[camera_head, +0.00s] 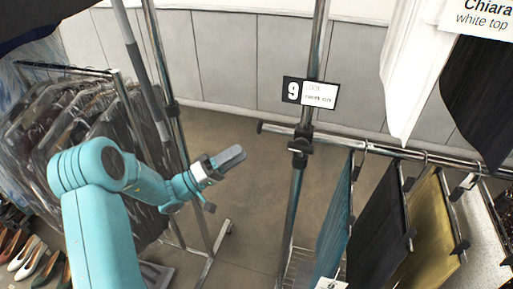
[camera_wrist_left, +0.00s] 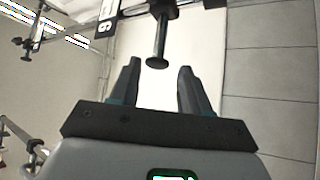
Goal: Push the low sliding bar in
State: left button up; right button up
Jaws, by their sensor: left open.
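The low sliding bar (camera_head: 274,129) is a metal rail that crosses the upright post below the "9" sign, its capped left end sticking out past the post. Hangers with garments hang from its right part. In the left wrist view the bar's dark capped end (camera_wrist_left: 157,62) points towards my gripper, in line with the gap between the fingers. My left gripper (camera_head: 228,158) is open and empty, left of the bar end and apart from it in the head view. Its fingers also show in the left wrist view (camera_wrist_left: 159,88). My right gripper is not in view.
A "9" sign (camera_head: 310,93) hangs on the upright post (camera_head: 296,190). Teal, black and gold garments (camera_head: 432,225) hang at right, a white top (camera_head: 410,70) above. A rack of covered clothes (camera_head: 50,120) and shoes (camera_head: 30,262) stand at left. Bare floor (camera_head: 255,190) lies between.

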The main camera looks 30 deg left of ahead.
pick_arm(q)
jog(key=v, duration=0.3)
jog(key=shift+s+a, duration=0.1)
jog(key=shift+s, duration=0.1)
